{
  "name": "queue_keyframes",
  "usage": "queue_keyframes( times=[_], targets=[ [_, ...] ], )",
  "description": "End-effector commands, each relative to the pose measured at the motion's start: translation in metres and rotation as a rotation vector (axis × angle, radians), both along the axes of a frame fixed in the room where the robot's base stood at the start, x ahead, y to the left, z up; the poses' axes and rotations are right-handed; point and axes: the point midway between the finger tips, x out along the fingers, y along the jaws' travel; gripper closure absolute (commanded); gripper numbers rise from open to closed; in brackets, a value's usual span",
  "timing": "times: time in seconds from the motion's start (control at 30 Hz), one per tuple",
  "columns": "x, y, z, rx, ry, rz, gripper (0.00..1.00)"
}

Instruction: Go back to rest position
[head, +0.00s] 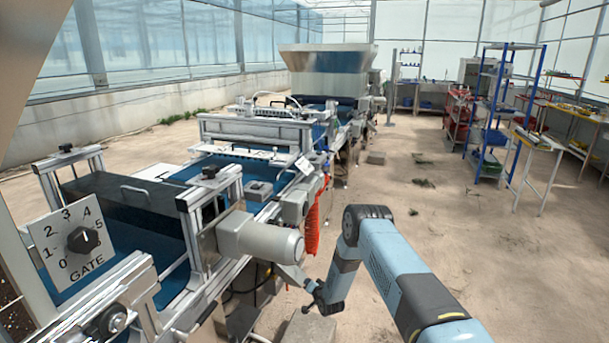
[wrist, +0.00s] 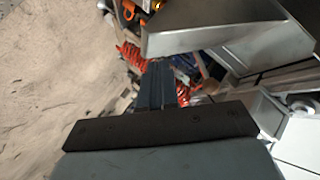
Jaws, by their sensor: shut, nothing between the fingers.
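My gripper (wrist: 157,76) is in the middle of the wrist view, its dark fingers together with nothing between them. In the head view my blue arm comes in from the lower right, bends at a dark joint and runs down to the machine's side. My gripper (head: 309,286) there is small and dark, low beside the grey motor housing. The tray seeder (head: 255,133) stands on the left with its blue belt. I cannot tell in the head view whether the gripper touches the machine.
A gate dial (head: 82,240) points near 4 at the front left. A red coiled hose (head: 313,222) hangs on the machine's side; a red coil also shows in the wrist view (wrist: 132,56). Blue shelving (head: 492,110) stands at the right. The sandy floor (head: 480,235) between is mostly open.

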Motion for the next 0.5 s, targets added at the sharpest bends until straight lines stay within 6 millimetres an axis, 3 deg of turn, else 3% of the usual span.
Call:
queue_keyframes(
  times=[0.03, 0.2, 0.5],
  targets=[
    [0.01, -0.002, 0.022, -0.019, -0.001, 0.002, 1.0],
    [0.03, -0.012, 0.084, -0.087, 0.015, 0.006, 1.0],
    [0.047, -0.032, 0.194, -0.205, 0.049, 0.012, 1.0]
  ],
)
